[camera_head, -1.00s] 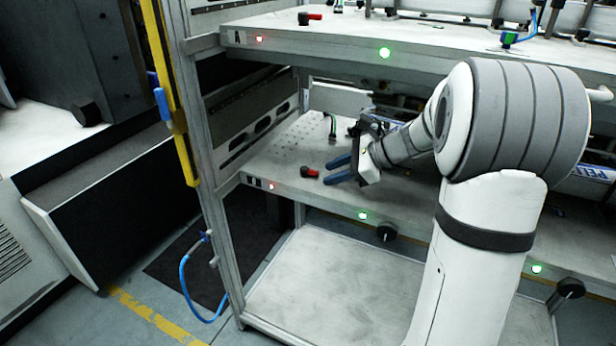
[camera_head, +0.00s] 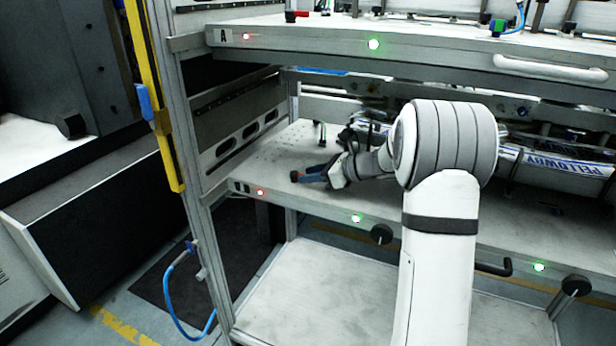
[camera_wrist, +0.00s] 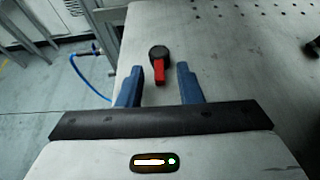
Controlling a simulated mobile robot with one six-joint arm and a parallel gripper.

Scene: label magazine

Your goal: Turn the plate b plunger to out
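The plate b plunger is a black round knob with a red lever on the lower shelf plate (camera_head: 290,205). In the wrist view the plunger (camera_wrist: 158,60) has its red lever pointing toward my gripper. In the head view the plunger (camera_head: 294,176) is small, near the plate's front left corner. My gripper (camera_wrist: 160,68) is open, with one blue finger on each side of the red lever and gaps on both sides. In the head view my gripper (camera_head: 308,174) is low over the plate beside the plunger. I cannot tell how high the fingertips are.
The upper plate marked A (camera_head: 330,40) hangs above my arm and has its own red-levered plunger (camera_head: 297,15). The frame post (camera_head: 178,150) stands at the left. A silver roll with blue lettering (camera_head: 555,170) lies at the right. A blue hose (camera_wrist: 85,85) hangs left of the plate.

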